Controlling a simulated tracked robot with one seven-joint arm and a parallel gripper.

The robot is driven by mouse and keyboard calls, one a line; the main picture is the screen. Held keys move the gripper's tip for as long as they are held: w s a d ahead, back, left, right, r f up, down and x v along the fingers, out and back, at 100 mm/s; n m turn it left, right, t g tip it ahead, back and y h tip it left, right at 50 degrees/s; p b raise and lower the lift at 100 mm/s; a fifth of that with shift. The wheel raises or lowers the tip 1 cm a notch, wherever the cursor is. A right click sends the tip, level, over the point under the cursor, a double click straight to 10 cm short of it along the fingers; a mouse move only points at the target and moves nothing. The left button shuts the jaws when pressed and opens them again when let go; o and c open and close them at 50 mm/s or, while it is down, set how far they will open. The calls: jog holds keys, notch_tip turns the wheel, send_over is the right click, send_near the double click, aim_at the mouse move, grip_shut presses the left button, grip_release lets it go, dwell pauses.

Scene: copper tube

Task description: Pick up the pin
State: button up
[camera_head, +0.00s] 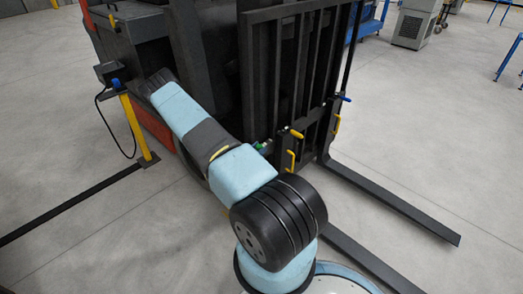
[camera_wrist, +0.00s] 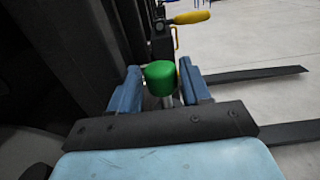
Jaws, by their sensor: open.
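The pin has a green cylindrical cap (camera_wrist: 160,77) on a pale metal shaft, and it stands between my fingers in the wrist view. In the head view only a small bit of green (camera_head: 260,146) shows beside the forklift mast, at the end of my arm. My gripper (camera_wrist: 159,67) is open, with one blue finger on each side of the cap. A gap shows on the left of the cap; on the right the finger is close, and I cannot tell if it touches. The lower shaft is mostly hidden by my gripper body.
The dark forklift mast (camera_head: 276,90) stands right by my gripper. Yellow handles (camera_head: 291,160) and a blue handle (camera_head: 344,98) stick out from it. Two forks (camera_head: 395,200) reach out low over the floor. A yellow post (camera_head: 132,125) stands at left.

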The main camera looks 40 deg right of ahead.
jog(key=shift+d, duration=0.45)
jog(key=shift+c, duration=0.3)
jog(key=c, duration=0.7)
jog(key=shift+r, duration=0.1)
